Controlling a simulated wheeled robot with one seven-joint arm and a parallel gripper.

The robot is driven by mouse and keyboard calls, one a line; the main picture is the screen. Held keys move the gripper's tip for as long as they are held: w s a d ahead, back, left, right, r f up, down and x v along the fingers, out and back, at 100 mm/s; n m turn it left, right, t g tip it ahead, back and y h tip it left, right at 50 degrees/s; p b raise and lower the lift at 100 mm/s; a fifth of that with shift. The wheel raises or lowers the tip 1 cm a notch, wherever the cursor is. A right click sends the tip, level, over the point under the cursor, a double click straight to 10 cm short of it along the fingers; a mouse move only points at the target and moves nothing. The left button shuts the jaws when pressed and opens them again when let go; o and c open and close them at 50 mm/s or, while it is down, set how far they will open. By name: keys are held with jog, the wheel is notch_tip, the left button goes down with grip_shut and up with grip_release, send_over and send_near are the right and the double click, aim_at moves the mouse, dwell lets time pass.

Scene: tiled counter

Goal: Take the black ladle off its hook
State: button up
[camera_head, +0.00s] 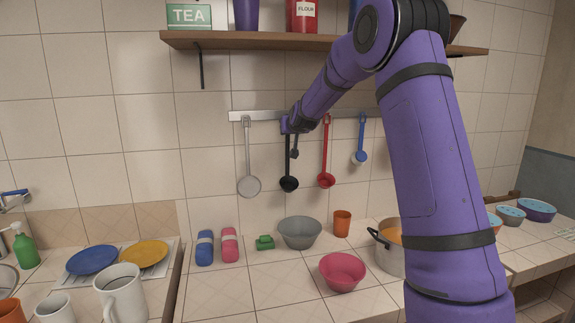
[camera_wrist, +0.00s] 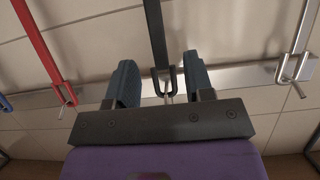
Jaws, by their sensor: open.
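The black ladle (camera_head: 289,184) hangs upright from the wall rail, its bowl at the lower end. My gripper (camera_head: 294,138) is at the upper part of its handle and hides the top end in the head view. In the wrist view, the black handle (camera_wrist: 156,32) runs between the two fingers of my gripper (camera_wrist: 161,76). The handle's forked end and a metal hook (camera_wrist: 168,92) show between the fingers. The fingers are open, with a gap on both sides of the handle.
The metal rail (camera_head: 262,115) also holds a grey skimmer (camera_head: 248,186), a red ladle (camera_head: 326,180) and a blue ladle (camera_head: 360,157). A wooden shelf (camera_head: 270,41) is above. Below, a grey bowl (camera_head: 300,233), orange cup (camera_head: 342,223) and pink bowl (camera_head: 342,272) stand on the counter.

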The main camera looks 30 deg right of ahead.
jog(key=x, duration=0.5)
jog(key=shift+f, duration=0.3)
grip_shut()
